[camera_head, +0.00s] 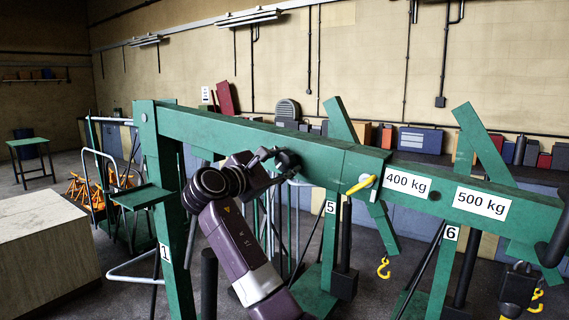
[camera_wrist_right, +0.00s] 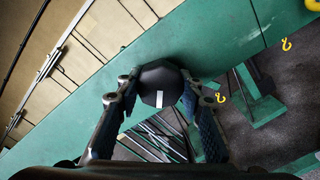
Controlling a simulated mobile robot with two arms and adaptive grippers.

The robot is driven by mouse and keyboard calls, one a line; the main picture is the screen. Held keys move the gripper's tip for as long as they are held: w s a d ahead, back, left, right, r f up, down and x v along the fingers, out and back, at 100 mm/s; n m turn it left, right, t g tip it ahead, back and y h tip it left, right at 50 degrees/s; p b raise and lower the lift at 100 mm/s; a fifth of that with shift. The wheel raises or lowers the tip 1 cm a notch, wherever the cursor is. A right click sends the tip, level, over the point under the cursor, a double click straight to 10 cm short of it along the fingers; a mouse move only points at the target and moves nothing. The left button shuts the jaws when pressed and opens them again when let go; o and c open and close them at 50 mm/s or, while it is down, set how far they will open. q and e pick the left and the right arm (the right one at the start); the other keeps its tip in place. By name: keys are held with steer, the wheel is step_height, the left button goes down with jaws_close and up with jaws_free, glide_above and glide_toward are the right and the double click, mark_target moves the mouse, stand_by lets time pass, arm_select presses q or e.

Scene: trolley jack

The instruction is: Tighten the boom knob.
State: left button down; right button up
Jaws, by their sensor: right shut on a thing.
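The green boom (camera_head: 250,130) runs across the head view from upper left to right. A black knob (camera_head: 288,161) sits on the face of the boom. In the right wrist view the knob (camera_wrist_right: 161,76) is dark and many-sided, with a white mark on its front. My right gripper (camera_head: 272,158) reaches the boom from below. In the right wrist view the two fingers of my right gripper (camera_wrist_right: 160,90) lie on either side of the knob, shut on it. The contact faces are partly hidden. My left gripper is not in view.
A yellow-handled pin (camera_head: 361,184) sits right of the knob, near the 400 kg label (camera_head: 408,184) and the 500 kg label (camera_head: 482,202). Green posts and other cranes with a yellow hook (camera_head: 383,268) stand around. A pale block (camera_head: 42,250) stands at left.

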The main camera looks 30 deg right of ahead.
steer(key=shift+f+m+b, duration=0.2)
steer(key=shift+m+b, duration=1)
steer(key=shift+m, duration=0.2)
steer(key=m+b, duration=0.2)
steer(key=m, duration=0.1)
steer(key=shift+m, duration=0.4)
steer(key=m+b, duration=0.2)
steer(key=m, duration=0.1)
steer(key=m+b, duration=0.2)
steer(key=m, duration=0.2)
steer(key=m+b, duration=0.1)
steer(key=m, duration=0.3)
steer(key=shift+m+b, duration=0.3)
steer(key=shift+b, duration=0.05)
steer(key=m+b, duration=0.1)
steer(key=m, duration=0.2)
steer(key=shift+m, duration=0.3)
steer(key=m, duration=0.4)
steer(key=shift+b, duration=0.3)
steer(key=shift+m, duration=2)
